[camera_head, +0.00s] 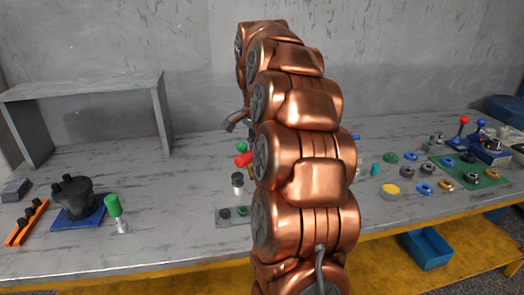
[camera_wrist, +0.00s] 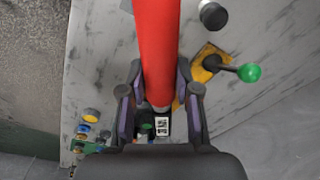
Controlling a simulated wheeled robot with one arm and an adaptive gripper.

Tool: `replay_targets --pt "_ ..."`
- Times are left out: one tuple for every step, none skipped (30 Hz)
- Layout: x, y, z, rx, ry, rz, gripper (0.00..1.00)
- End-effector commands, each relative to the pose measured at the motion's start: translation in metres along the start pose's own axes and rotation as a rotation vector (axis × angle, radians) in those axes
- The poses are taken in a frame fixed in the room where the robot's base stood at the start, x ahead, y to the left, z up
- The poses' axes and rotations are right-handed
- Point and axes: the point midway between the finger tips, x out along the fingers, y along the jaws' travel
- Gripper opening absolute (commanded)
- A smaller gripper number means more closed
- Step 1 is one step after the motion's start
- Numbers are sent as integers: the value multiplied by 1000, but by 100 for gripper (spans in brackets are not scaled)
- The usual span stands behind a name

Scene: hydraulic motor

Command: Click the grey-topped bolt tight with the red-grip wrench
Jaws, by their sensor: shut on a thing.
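The wrench's red grip (camera_wrist: 157,40) runs up through the wrist view, and a red end (camera_head: 243,159) shows beside my arm in the head view. My gripper (camera_wrist: 160,68) is shut around this grip, one finger on each side. The wrench's working end is hidden. A small plate (camera_head: 222,219) on the table carries a dark grey-topped piece (camera_head: 225,213) and a green-topped one (camera_head: 242,211). I cannot tell for sure whether the grey one is the bolt. In the head view my arm hides most of the gripper.
A green-knobbed lever (camera_wrist: 248,72) on a yellow base is right of the grip. A dark-topped cylinder (camera_head: 237,180) stands near the red end. Several coloured rings and caps (camera_head: 425,188) lie right.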

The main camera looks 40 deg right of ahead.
Motion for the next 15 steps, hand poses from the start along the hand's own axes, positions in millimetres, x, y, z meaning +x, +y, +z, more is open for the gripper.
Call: replay_targets --pt "2 -3 -2 7 4 -2 0" --pt "2 -4 -2 12 3 -2 0" --pt "2 -5 -2 17 3 -1 0" --pt "2 -5 -2 21 3 -1 0" --pt "2 -6 -2 25 3 0 0" --pt "2 -7 -2 32 3 1 0" --pt "2 -8 -2 37 2 2 0" --pt "3 -8 -2 42 2 3 0" --pt "3 -9 -2 47 2 3 0" --pt "3 -10 -2 52 2 4 0" --pt "3 -11 -2 56 2 5 0" --pt "3 -12 -2 62 2 5 0" --pt "3 -12 -2 67 2 6 0" --pt "3 -13 -2 72 2 6 0" --pt "3 -14 -2 78 2 6 0"
